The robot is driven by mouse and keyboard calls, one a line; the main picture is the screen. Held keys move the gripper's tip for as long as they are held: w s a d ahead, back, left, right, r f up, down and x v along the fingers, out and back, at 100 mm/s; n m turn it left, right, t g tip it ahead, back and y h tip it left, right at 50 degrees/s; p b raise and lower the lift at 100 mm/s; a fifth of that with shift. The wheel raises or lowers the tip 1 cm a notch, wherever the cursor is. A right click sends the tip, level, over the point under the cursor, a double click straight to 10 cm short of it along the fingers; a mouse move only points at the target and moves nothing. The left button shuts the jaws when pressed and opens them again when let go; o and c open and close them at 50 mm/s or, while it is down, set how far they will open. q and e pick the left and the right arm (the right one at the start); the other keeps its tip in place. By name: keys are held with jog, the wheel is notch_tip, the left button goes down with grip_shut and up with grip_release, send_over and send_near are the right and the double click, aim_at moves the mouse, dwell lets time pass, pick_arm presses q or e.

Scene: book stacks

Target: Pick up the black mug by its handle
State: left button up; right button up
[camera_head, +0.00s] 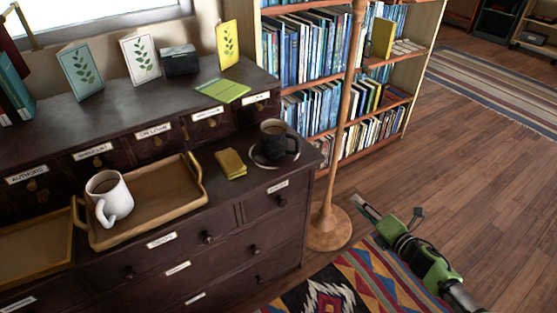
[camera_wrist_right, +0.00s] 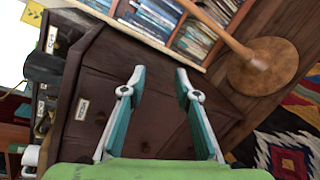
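The black mug (camera_head: 273,140) stands upright on a dark saucer (camera_head: 258,158) at the right end of the dark cabinet's lower top. Its handle (camera_head: 292,145) points to the right. My right gripper (camera_head: 366,208) is to the right of the cabinet, over the floor and well apart from the mug. In the right wrist view its two fingers (camera_wrist_right: 160,75) are spread, with nothing between them. A dark shape (camera_wrist_right: 42,68) at the left of that view may be the mug; I cannot tell. My left gripper is not in view.
A white mug (camera_head: 112,196) stands in a wooden tray (camera_head: 190,205), left of a yellow pad (camera_head: 231,164). A wooden pole on a round base (camera_head: 328,230) stands between the cabinet and my right gripper. A bookshelf (camera_head: 345,75) is behind. Open floor lies to the right.

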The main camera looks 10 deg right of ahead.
jog(key=w+a+r+n+y+b, duration=0.3)
jog(key=a+r+n+y, duration=0.1)
jog(key=r+n, duration=0.55)
jog(key=n+g+y+b, duration=0.15)
jog(key=n+y, duration=0.25)
jog(key=n, duration=0.4)
send_near(297, 151)
jog(key=shift+t, duration=0.25)
jog(key=x, duration=0.9)
jog(key=shift+w+a, duration=0.1)
jog(key=shift+w, duration=0.35)
jog(key=shift+w+a, duration=0.2)
jog(key=shift+w, duration=0.1)
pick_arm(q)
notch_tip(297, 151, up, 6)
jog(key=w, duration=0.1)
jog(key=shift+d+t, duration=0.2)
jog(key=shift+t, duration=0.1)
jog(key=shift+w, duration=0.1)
pick_arm(e)
jog(key=shift+r, duration=0.1)
grip_shut()
